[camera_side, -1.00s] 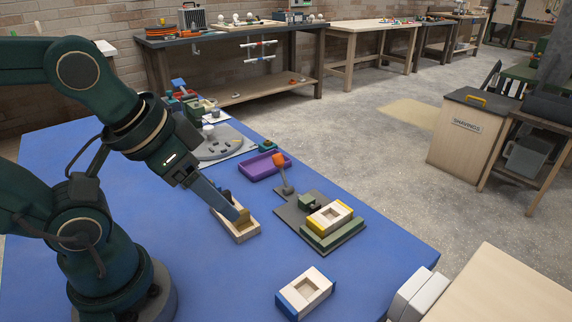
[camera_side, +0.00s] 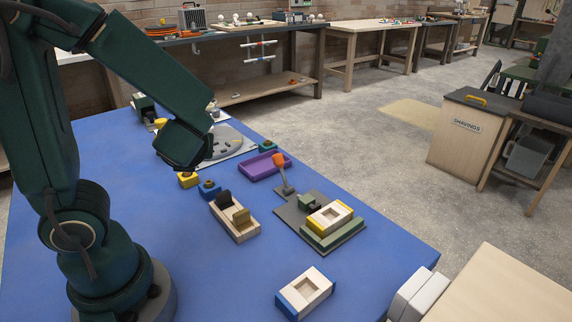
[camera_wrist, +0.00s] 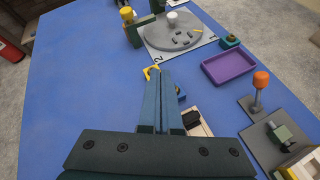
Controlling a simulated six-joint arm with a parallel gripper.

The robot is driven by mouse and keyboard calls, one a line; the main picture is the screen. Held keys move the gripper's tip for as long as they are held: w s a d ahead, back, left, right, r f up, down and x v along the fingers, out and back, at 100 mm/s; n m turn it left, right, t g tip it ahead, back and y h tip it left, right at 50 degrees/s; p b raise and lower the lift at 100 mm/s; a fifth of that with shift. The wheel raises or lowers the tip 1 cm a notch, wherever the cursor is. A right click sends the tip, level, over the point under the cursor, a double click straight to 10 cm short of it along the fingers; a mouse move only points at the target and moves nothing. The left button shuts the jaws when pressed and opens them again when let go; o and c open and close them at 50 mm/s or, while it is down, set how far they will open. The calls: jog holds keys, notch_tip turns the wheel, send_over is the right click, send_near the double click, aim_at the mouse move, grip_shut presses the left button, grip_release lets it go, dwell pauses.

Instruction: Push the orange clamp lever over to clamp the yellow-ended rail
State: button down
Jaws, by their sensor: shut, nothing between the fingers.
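The orange clamp lever (camera_side: 279,162) stands up, tilted slightly, at the back corner of a dark grey fixture plate (camera_side: 290,216). It also shows at the right in the wrist view (camera_wrist: 261,80). The yellow-ended rail (camera_side: 330,216), a pale block with a recess, sits on the plate against a green bar (camera_side: 334,236). A small dark green clamp block (camera_side: 307,202) is beside the rail, between it and the lever. My gripper (camera_wrist: 159,74) is shut and empty, to the left of the lever and apart from it. Its fingers are hidden in the side view.
A purple tray (camera_side: 264,166) lies just behind the lever. A blue-ended block (camera_side: 305,292) is in front. Yellow and blue small blocks lie near my wrist. A grey round dial (camera_wrist: 178,34) is behind.

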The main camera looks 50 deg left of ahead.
aim_at(281, 170)
jog(key=w+d+f+m+t, duration=0.1)
jog(key=w+f+m, duration=0.1)
jog(key=m, duration=0.3)
jog(key=w+d+f+m+t+h, duration=0.1)
jog(key=w+d+f+m+t, duration=0.1)
jog(key=w+m, duration=0.2)
jog(key=w+d+f+m+t, duration=0.1)
jog(key=w+f+m+t, duration=0.1)
jog(key=m, duration=0.4)
jog(key=shift+w+d+f+m, duration=0.4)
jog(key=shift+w+f, duration=0.15)
jog(key=shift+f, duration=0.05)
jog(key=shift+d+f+h, duration=0.25)
jog(key=shift+f+h, duration=0.05)
jog(key=x, duration=0.9)
jog(key=shift+w+a+f, duration=0.1)
jog(key=shift+w+a, duration=0.1)
jog(key=shift+a, duration=0.15)
jog(key=shift+w+d+r, duration=0.35)
jog(key=shift+d+r, duration=0.15)
jog(key=shift+d, duration=0.3)
jog(key=shift+w+d+r, duration=0.15)
jog(key=shift+d+r, duration=0.35)
jog(key=shift+d, duration=0.4)
